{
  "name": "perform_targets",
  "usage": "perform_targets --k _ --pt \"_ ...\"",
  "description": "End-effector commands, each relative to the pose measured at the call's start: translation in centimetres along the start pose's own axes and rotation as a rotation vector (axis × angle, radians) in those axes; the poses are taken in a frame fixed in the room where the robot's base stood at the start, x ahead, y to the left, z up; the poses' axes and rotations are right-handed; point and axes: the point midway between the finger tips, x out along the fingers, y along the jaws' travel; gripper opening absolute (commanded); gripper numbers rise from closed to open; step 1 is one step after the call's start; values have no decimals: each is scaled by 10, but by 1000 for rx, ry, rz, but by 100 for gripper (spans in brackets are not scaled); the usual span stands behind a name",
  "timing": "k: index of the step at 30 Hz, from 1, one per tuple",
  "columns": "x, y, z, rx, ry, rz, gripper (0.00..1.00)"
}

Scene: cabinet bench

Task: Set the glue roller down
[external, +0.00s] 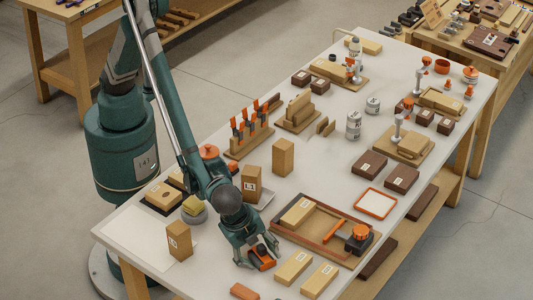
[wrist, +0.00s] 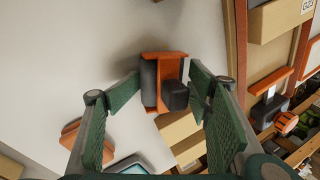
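The glue roller (wrist: 166,82), an orange frame with a dark roller and a dark block, sits between my fingertips in the wrist view. My gripper (wrist: 164,78) appears shut on it, with one green finger at each side. In the external view my gripper (external: 260,252) points down near the front edge of the bench, with the orange of the glue roller (external: 263,264) between its fingers. The roller is very low over the white bench top (external: 225,283); I cannot tell whether it touches.
An orange block (external: 244,291) lies in front of my gripper. Two labelled wooden blocks (external: 293,268) (external: 319,281) lie to the right. A wooden tray (external: 337,256) is behind them.

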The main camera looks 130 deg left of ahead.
Motion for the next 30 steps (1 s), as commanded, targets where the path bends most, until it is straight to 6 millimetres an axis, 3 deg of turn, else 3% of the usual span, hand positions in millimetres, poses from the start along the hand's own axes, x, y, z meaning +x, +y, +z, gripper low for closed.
perform_targets --k 20,23,30 --pt "-9 -2 -1 1 1 0 50" --pt "-16 -4 -1 1 1 0 50" --pt "-51 -4 0 2 1 0 50"
